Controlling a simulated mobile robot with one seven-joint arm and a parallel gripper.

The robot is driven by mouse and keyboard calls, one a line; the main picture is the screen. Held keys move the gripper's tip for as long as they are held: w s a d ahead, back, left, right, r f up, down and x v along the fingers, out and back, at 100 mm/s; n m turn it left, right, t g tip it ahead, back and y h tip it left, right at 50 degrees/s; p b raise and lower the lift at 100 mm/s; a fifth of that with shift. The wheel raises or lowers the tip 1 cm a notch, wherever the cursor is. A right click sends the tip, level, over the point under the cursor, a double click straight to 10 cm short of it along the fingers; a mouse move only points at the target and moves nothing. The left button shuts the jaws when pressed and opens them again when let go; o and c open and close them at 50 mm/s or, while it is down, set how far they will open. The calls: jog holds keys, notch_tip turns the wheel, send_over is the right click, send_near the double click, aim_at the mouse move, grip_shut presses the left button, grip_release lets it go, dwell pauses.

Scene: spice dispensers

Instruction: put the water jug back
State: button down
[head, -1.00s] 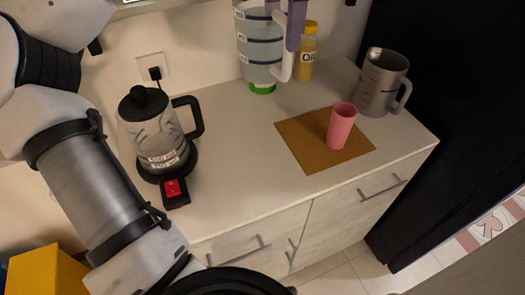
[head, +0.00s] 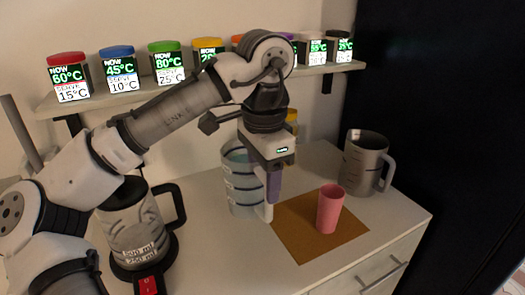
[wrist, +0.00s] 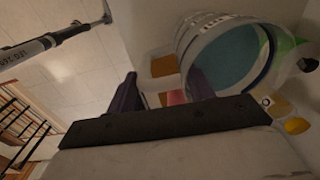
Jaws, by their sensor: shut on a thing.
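The clear water jug (head: 243,185), with dark bands and bluish contents, is upright at the counter's back middle, left of the brown mat. It looks low at the counter; I cannot tell whether its base touches. My gripper (head: 273,182) points down at the jug's right side, its purple fingers shut on the pale handle (head: 265,210). In the wrist view the jug (wrist: 232,55) shows its round open rim, beside my gripper (wrist: 163,92). My gripper hides part of the handle.
The kettle (head: 132,228) stands front left. A pink cup (head: 329,210) stands on the brown mat (head: 290,228). A grey metal pitcher (head: 364,165) is at the back right. A shelf (head: 140,92) with several labelled spice dispensers runs above. The yellow bottle (head: 292,118) is mostly hidden.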

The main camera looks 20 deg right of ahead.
notch_tip(320, 180, down, 10)
dwell(0.6)
jog(key=shift+f, duration=0.15)
jog(key=c, duration=0.6)
grip_release()
notch_tip(320, 180, up, 12)
jog(key=shift+s+r, duration=0.1)
jog(key=shift+s, duration=0.05)
